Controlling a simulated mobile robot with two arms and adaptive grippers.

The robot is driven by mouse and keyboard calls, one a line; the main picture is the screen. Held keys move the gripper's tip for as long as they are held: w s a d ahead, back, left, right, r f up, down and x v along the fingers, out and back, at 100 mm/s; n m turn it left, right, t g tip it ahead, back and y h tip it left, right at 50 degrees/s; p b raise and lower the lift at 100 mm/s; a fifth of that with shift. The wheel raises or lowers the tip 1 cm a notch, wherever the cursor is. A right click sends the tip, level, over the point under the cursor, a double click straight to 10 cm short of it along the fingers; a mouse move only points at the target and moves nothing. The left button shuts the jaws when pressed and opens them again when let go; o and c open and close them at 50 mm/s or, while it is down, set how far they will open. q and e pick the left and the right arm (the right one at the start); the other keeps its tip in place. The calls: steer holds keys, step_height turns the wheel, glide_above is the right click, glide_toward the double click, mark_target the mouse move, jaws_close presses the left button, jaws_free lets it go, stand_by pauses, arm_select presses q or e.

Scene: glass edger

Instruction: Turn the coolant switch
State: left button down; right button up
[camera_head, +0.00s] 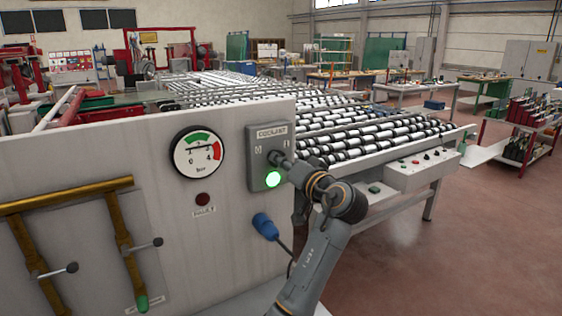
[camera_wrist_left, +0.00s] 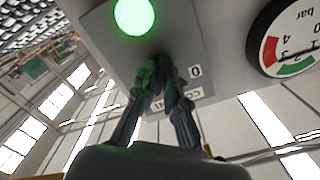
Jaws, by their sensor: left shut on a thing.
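The grey coolant switch box (camera_head: 256,143), labelled COOLANT, is on the front of the pale machine panel. A green lamp (camera_head: 273,179) glows at its lower part and also shows bright in the wrist view (camera_wrist_left: 134,15). My left gripper (camera_head: 279,158) reaches the middle of the box from the right. In the wrist view its two fingers (camera_wrist_left: 163,78) close together at the box face (camera_wrist_left: 182,35), shut on the switch knob. The fingers hide the knob almost wholly, so I cannot tell its angle. A "0" mark shows beside the fingers. My right gripper is not in view.
A round pressure gauge (camera_head: 197,152) is left of the box, with a dark red lamp (camera_head: 203,199) below it. A blue plug (camera_head: 265,226) with a cable sticks out beneath the box. Brass pipes (camera_head: 62,194) with levers are at left. A roller conveyor (camera_head: 385,140) extends behind.

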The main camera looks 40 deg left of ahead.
arm_select(q)
steer(key=c, duration=1.4)
jaws_free()
steer(key=shift+d, duration=0.1)
steer(key=v, duration=1.2)
